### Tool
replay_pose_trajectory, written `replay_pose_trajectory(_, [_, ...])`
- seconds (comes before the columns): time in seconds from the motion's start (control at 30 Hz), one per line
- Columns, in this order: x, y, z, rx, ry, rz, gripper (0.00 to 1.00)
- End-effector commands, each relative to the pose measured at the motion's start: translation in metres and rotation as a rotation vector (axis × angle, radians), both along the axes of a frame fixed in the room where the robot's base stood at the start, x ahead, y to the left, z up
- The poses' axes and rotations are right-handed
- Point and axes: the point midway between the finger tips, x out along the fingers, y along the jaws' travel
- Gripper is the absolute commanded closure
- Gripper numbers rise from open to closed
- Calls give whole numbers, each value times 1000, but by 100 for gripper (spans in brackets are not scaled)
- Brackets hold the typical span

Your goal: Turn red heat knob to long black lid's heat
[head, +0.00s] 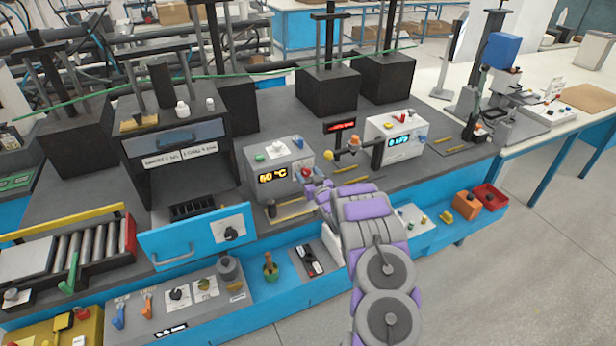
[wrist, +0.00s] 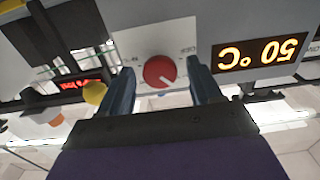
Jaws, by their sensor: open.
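The red heat knob (wrist: 159,72) sits on a white plate on the grey heater box (head: 278,163). In the wrist view, which looks upside down, my gripper (wrist: 161,85) is open, with one dark finger on each side of the knob. I cannot tell whether the fingers touch it. The box's lit display (wrist: 262,53) seems to read 50 °C. In the head view my gripper (head: 315,188) is at the box's right front, by the knob (head: 306,172). A white label (head: 180,157) on the black chamber bears the words SHORT and LONG; its numbers are too small to read surely.
An open blue drawer (head: 200,238) stands left of the heater box. A second white box (head: 397,136) with its own display stands to the right. Between them a small stand holds a yellow knob (wrist: 95,93) close to my gripper's side.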

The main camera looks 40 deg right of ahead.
Motion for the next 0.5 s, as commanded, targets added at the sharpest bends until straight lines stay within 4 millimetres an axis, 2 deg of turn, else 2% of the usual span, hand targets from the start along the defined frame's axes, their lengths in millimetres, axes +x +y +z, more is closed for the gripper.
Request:
replay_pose_trajectory(0.3, [2,-1,0,1,0,-1,36])
replay_pose_trajectory(0.5, [1,-1,0,1,0,-1,54])
